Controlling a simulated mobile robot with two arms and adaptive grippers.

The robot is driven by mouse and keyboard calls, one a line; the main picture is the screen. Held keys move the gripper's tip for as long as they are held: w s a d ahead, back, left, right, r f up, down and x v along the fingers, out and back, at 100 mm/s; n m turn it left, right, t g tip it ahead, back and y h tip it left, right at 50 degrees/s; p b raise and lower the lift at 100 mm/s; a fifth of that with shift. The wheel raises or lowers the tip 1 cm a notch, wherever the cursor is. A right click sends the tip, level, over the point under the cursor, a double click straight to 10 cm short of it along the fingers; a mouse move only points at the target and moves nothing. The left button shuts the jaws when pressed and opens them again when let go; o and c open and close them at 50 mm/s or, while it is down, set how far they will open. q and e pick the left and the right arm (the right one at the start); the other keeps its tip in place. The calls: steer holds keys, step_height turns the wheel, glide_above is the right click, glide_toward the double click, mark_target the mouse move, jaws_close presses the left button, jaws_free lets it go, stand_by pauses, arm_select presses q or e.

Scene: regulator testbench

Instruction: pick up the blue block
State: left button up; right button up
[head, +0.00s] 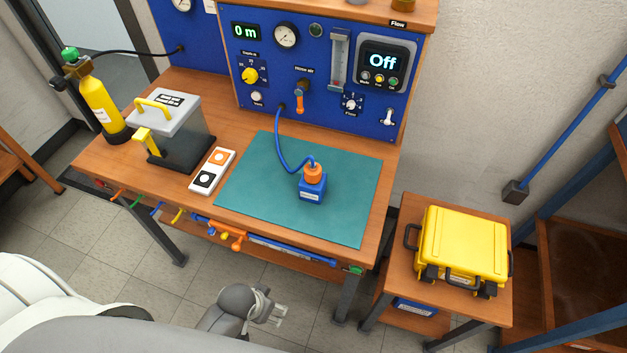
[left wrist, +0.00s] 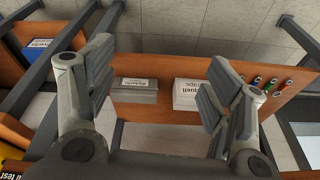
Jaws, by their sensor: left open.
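The blue block (head: 312,188) stands on the green mat (head: 250,190) on the workbench. It has a white label on its front. An orange fitting (head: 313,172) sits on its top, with a blue hose (head: 280,145) running from it to the blue panel. My left gripper (head: 279,312) is low in front of the bench, well apart from the block. In the left wrist view its two fingers (left wrist: 160,90) are spread wide with nothing between them. The block does not show in that view. My right gripper is not in view.
A grey box with yellow handles (head: 178,118), a switch strip (head: 212,171) and a yellow cylinder (head: 100,105) stand left of the mat. A yellow case (head: 462,245) sits on a side table at right. Tools hang along the bench's front edge. The mat around the block is clear.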

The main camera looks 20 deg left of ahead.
arm_select(q)
steer(key=w+r+t, duration=0.2)
steer(key=w+r, duration=0.1)
steer(key=r, duration=0.3)
steer(key=w+d+r+n+t+p, duration=0.1)
steer(key=w+r+t, duration=0.1)
steer(key=r, duration=0.5)
steer(key=w+r+t+p, duration=0.1)
steer(key=w+r, duration=0.2)
steer(key=r, duration=0.4)
steer(key=shift+w+d+r+t, duration=0.1)
steer(key=shift+w+d+t, duration=0.2)
steer(key=shift+w+t, duration=0.1)
steer(key=n+t, duration=0.1)
steer(key=t, duration=0.4)
glide_toward(309, 191)
steer(key=shift+w+a+f, duration=0.3)
steer(key=shift+w, duration=0.3)
steer(key=x, duration=0.5)
steer(key=shift+w+d+f+p, duration=0.1)
steer(key=shift+w+p, duration=0.1)
steer(key=shift+p, duration=0.2)
steer(key=shift+d+p+x, duration=0.1)
steer(key=shift+p+x, duration=0.15)
steer(key=shift+x, duration=1.05)
steer(key=shift+d+p+x, duration=0.15)
steer(key=shift+p+x, duration=0.1)
steer(key=shift+x, duration=1.1)
steer(key=c, duration=1.3)
